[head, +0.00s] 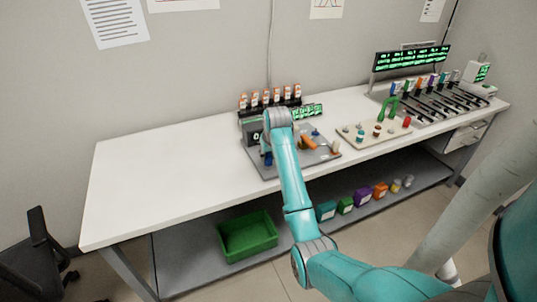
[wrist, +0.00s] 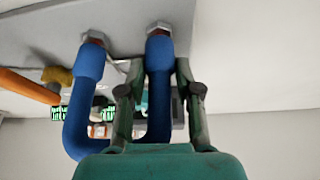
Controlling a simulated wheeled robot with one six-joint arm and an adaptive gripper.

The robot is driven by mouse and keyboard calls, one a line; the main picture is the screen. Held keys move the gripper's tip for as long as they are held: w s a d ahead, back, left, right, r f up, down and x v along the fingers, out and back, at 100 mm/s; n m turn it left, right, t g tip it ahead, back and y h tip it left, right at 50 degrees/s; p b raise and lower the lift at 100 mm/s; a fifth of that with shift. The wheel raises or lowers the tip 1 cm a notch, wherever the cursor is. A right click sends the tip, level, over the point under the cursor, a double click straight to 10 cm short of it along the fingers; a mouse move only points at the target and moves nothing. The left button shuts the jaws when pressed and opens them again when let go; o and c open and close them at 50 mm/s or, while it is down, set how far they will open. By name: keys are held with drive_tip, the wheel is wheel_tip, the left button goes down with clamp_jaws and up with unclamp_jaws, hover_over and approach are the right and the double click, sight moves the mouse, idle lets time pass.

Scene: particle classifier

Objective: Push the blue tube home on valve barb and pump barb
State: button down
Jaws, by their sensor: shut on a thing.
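The blue tube (wrist: 83,105) fills the left half of the wrist view as a U shape. Its two ends meet two metal barb fittings, a left one (wrist: 93,38) and a right one (wrist: 158,29), on a grey plate. I cannot tell which is the valve barb and which the pump barb. My gripper (wrist: 156,80) is shut on the tube's right leg, just below its thicker end. The tube's bottom bend is partly hidden by the gripper body. In the head view a small blue part (head: 268,159) shows beside my arm, and the arm hides my gripper.
The grey plate (head: 265,171) on the white bench also carries an orange part (head: 307,143). A beige board (head: 372,140) with small parts lies to the right. The left bench top (head: 160,180) is clear.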

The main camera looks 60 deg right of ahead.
drive_tip(key=shift+f, duration=0.45)
drive_tip(key=c, duration=0.7)
unclamp_jaws()
drive_tip(key=shift+v, duration=3.8)
